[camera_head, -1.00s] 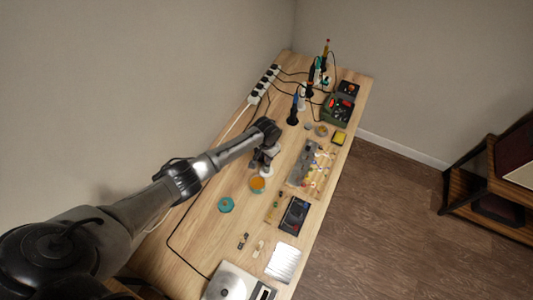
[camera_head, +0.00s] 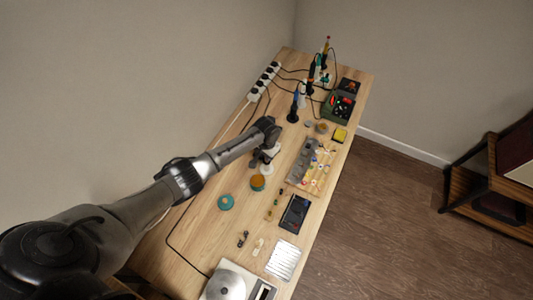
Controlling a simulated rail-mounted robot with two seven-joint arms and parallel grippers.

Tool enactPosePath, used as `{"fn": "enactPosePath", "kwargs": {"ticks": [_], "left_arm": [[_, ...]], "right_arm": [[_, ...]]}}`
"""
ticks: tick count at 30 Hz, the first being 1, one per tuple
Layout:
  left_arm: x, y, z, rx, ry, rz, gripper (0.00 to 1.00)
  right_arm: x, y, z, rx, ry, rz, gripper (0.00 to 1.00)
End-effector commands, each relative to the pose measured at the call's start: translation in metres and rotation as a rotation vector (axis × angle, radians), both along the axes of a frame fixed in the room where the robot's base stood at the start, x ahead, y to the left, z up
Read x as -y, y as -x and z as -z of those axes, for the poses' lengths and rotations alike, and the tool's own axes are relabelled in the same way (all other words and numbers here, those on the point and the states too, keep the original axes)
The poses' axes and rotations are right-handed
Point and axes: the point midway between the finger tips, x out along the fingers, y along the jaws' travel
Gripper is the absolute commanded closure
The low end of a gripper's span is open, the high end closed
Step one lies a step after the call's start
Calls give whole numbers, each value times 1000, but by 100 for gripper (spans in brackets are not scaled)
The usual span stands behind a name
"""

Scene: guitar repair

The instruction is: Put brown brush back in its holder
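My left arm reaches in from the left over the workbench (camera_head: 205,215). My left gripper (camera_head: 262,164) points down above the middle of the bench, close to an orange-topped round tin (camera_head: 257,182). Its fingers are small and partly hidden by the wrist, so I cannot tell whether they are open or shut. No brown brush can be picked out with certainty. A dark upright stand with a blue tool (camera_head: 294,105) is farther back. Another upright tool with a brown-yellow top (camera_head: 326,46) stands at the far end. I cannot tell which is the brush holder. My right gripper is out of view.
A parts tray (camera_head: 304,165), a dark device (camera_head: 295,213) and a silver sheet (camera_head: 283,260) line the right side. A teal round tin (camera_head: 226,202) and small loose parts (camera_head: 258,246) lie nearer. A power strip (camera_head: 262,84) and cables run along the wall.

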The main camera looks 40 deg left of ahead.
Motion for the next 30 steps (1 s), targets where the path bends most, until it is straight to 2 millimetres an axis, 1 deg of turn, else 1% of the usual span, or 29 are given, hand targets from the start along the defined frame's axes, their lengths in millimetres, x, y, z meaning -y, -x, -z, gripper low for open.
{"fn": "enactPosePath", "kwargs": {"ticks": [3,4,12,13,17,18,28,30], "left_arm": [[0,0,0,0,0,0,100],[0,0,0,0,0,0,79],[0,0,0,0,0,0,54],[0,0,0,0,0,0,52],[0,0,0,0,0,0,52],[0,0,0,0,0,0,50],[0,0,0,0,0,0,18],[0,0,0,0,0,0,18]], "right_arm": [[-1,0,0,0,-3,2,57],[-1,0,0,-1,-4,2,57],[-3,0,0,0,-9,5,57],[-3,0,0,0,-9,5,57],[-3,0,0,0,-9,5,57],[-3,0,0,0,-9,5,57],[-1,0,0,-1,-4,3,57],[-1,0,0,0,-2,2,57]]}}
